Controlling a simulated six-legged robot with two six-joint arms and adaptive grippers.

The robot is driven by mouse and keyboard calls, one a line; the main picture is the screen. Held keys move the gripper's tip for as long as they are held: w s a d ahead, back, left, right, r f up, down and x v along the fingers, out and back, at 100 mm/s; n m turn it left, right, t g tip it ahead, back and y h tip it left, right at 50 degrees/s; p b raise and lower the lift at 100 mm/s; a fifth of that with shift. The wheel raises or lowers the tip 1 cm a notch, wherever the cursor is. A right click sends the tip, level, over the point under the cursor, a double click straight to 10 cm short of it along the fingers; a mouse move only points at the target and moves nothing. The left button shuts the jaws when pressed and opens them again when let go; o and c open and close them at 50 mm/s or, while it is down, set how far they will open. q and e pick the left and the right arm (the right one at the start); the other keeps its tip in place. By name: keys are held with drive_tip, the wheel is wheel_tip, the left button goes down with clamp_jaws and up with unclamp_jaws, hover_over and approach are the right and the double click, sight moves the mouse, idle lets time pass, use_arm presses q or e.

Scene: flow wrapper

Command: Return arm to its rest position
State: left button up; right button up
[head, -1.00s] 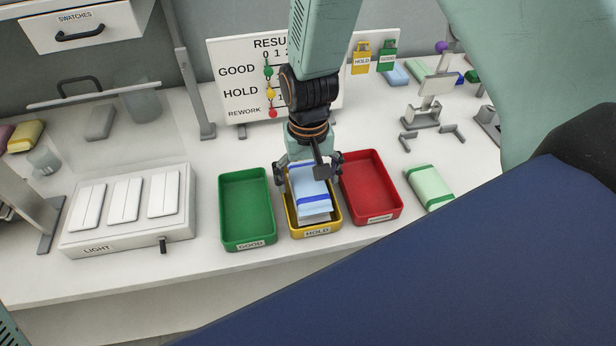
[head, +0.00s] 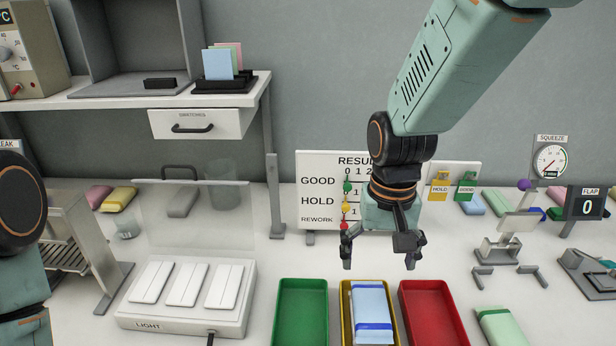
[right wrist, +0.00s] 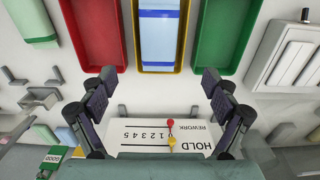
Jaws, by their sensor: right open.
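My right gripper (head: 379,263) is open and empty. It hangs fingers down in front of the results board, above and behind the trays. In the right wrist view its two spread fingers (right wrist: 158,82) have nothing between them. A light blue packet with darker blue bands (head: 370,300) lies in the yellow tray (head: 345,318), apart from the gripper. The packet (right wrist: 159,38) and the yellow tray's rim (right wrist: 157,68) also show in the right wrist view. Part of my left arm shows at the left edge; its gripper is out of view.
The green tray (head: 302,312) and red tray (head: 432,312) flank the yellow one. The results board (head: 318,222) stands close behind the gripper. A light box (head: 187,298) with a clear screen is left, a metal stand (head: 507,245) right. A shelf with drawer (head: 202,122) is upper left.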

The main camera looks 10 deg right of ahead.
sight(370, 305)
drive_tip(key=f, duration=1.1)
drive_tip(key=shift+s+f, duration=0.1)
drive_tip(key=shift+s, duration=0.1)
drive_tip(key=shift+w+f, duration=0.1)
drive_tip(key=shift+f, duration=0.15)
wheel_tip(370, 305, up, 2)
drive_tip(key=shift+w+r+p, duration=0.1)
drive_tip(key=shift+p, duration=0.5)
drive_tip(key=shift+s+r, duration=0.2)
drive_tip(key=shift+r, duration=0.2)
drive_tip(key=shift+w+f, duration=0.15)
